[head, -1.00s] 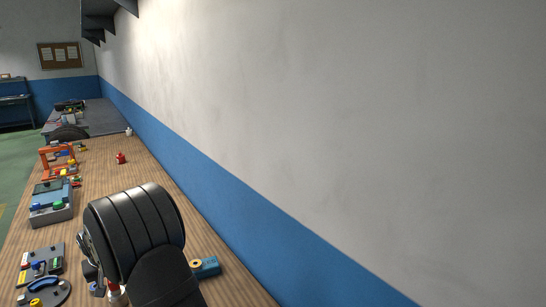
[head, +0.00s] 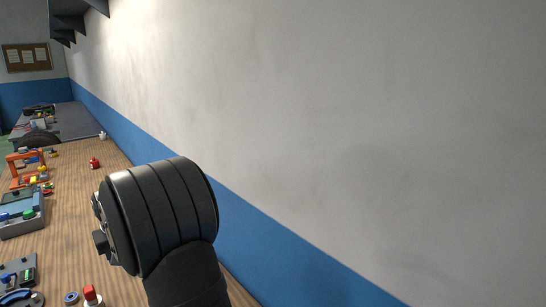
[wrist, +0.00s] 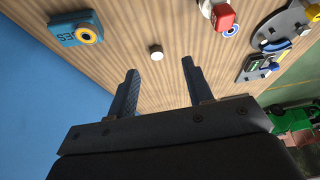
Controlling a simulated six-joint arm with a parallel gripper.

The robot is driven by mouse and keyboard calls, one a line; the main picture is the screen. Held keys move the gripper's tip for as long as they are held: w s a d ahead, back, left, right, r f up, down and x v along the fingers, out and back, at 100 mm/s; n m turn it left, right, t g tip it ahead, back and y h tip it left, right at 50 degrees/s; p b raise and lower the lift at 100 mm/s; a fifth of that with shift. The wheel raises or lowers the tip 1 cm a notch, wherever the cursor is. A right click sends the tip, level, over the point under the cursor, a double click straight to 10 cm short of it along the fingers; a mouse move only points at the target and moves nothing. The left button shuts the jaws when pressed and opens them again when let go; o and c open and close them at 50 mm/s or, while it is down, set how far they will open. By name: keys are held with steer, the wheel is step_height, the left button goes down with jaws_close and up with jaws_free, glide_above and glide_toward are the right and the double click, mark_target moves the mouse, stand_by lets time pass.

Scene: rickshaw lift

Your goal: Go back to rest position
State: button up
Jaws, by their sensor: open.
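My gripper (wrist: 159,67) shows in the wrist view with its two dark fingers spread apart and nothing between them. It hangs above the wooden bench (wrist: 105,55), apart from its surface. A small pale round knob (wrist: 156,52) lies on the bench beyond the gap between the fingertips. In the head view my dark arm hides most of the gripper, and its fingertips cannot be made out.
A blue block with an orange ring (wrist: 77,30) lies near the blue wall (wrist: 35,90). A red-capped part (wrist: 222,17) and a blue ring (wrist: 231,30) lie to the right. An orange frame (head: 27,168) and a grey-blue box (head: 22,215) stand on the bench's left.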

steer(key=w+a+f, duration=0.3)
steer(key=w, duration=0.2)
steer(key=w+a+f, duration=0.3)
steer(key=w, duration=0.3)
steer(key=s+a+f, duration=0.1)
steer(key=a+f, duration=0.1)
steer(key=a, duration=0.1)
steer(key=s+a+f, duration=0.1)
steer(key=a+f, duration=0.1)
steer(key=a, duration=0.1)
steer(key=s+a+f, duration=0.2)
steer(key=a, duration=0.2)
steer(key=shift+s+f, duration=0.1)
steer(key=shift+s+a+f, duration=0.1)
steer(key=shift+a+f, duration=0.15)
steer(key=shift+f, duration=0.6)
steer(key=shift+d+r, duration=0.1)
steer(key=shift+r, duration=0.45)
steer(key=d+r, duration=0.9)
steer(key=d, duration=0.3)
steer(key=shift+d+r, duration=0.3)
steer(key=shift+r, duration=0.1)
